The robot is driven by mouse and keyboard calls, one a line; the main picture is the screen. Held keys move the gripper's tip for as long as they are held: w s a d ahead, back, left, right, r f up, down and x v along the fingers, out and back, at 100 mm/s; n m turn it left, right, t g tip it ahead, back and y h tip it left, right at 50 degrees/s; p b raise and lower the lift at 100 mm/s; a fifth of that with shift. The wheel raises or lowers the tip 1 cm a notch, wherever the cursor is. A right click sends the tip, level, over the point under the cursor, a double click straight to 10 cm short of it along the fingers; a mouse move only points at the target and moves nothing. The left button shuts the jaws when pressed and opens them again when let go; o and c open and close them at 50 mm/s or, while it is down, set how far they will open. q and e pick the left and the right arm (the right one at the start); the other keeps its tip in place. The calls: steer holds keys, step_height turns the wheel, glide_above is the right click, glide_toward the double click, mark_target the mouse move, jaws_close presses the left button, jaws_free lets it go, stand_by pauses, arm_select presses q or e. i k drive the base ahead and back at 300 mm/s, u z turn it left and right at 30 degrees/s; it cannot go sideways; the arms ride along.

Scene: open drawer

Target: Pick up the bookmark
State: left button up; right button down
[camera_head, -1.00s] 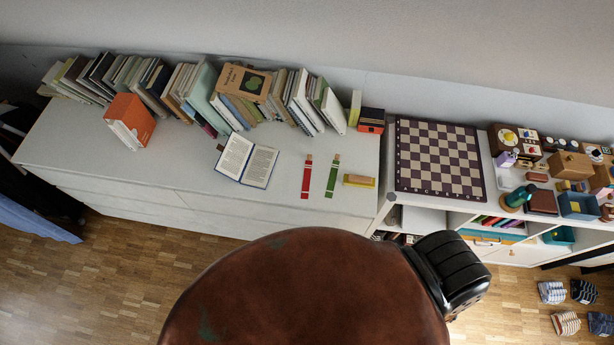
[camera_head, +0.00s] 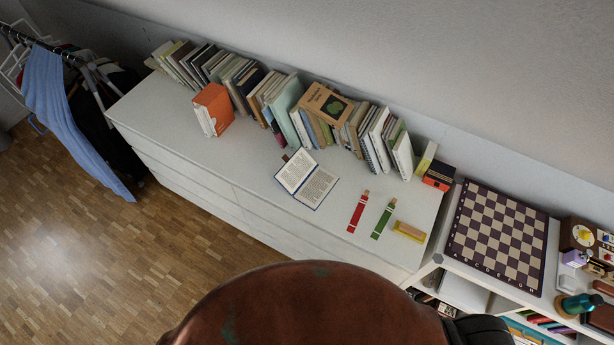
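Two bookmarks lie flat on the white dresser top (camera_head: 170,120) near its right end. One is a red bookmark (camera_head: 357,213) and the other, to its right, is a green bookmark (camera_head: 383,221). Each has a pale band and a brownish tip at its upper end. An open book (camera_head: 307,179) lies to the left of the red bookmark. Neither of my grippers is in view.
A small yellow block (camera_head: 409,231) lies right of the green bookmark. A chessboard (camera_head: 498,236) is at the right. A brown rounded surface covers the bottom middle.

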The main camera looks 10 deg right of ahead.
mark_target(353, 224)
steer(key=z, duration=1.3)
steer(key=k, duration=0.35)
steer(key=u, duration=1.2)
